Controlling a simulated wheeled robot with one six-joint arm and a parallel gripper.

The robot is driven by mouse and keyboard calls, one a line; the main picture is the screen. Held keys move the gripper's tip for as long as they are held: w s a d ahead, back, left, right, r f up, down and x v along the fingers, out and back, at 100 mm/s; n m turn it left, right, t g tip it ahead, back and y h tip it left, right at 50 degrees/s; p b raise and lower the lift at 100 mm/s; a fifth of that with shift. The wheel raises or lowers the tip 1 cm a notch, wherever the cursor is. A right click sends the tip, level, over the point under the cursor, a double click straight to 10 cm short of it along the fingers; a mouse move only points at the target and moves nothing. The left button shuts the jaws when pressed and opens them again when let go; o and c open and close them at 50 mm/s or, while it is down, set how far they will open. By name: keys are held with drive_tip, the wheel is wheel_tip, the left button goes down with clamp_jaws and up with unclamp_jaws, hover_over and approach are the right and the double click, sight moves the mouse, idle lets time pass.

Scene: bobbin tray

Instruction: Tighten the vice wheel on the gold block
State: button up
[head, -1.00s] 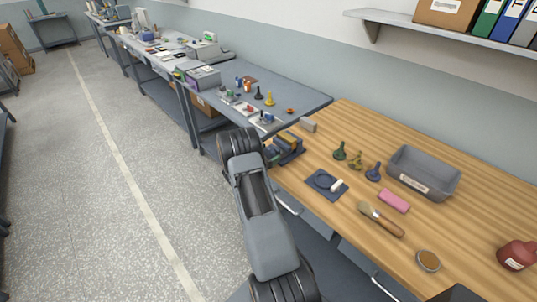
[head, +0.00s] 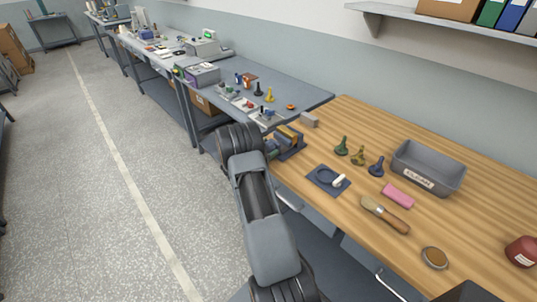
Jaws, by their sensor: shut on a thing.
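The vice (head: 291,152) is a dark blue-grey tool at the near left corner of the wooden bench, partly behind my arm. A gold block (head: 289,134) shows at it, between darker parts. I cannot make out the vice wheel; my arm covers that side. My arm reaches up to the vice's left side, and its dark end joint hides my gripper, so I cannot see the fingers or what they touch.
The wooden bench (head: 470,225) holds a grey labelled tray (head: 428,167), several bobbin-like pieces, a dark blue mat (head: 322,181), a pink block (head: 398,195), a brush (head: 385,214), a round tin (head: 434,257) and a red jar (head: 522,251). A grey block (head: 309,120) stands behind the vice.

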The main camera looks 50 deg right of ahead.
drive_tip(key=m+b, duration=0.1)
drive_tip(key=b, duration=0.1)
drive_tip(key=m+b, duration=0.1)
drive_tip(key=b, duration=0.1)
drive_tip(key=shift+f, duration=0.25)
drive_tip(key=shift+r+m+b, duration=0.15)
drive_tip(key=shift+m+b, duration=0.55)
drive_tip(key=shift+b, duration=0.05)
drive_tip(key=shift+r, duration=0.15)
idle(0.4)
drive_tip(key=o, duration=0.9)
drive_tip(key=shift+a, duration=0.1)
drive_tip(key=a, duration=0.4)
drive_tip(key=a+b, duration=0.1)
drive_tip(key=a, duration=0.4)
drive_tip(key=w+a+b, duration=0.1)
drive_tip(key=a, duration=0.3)
drive_tip(key=shift+a, duration=0.3)
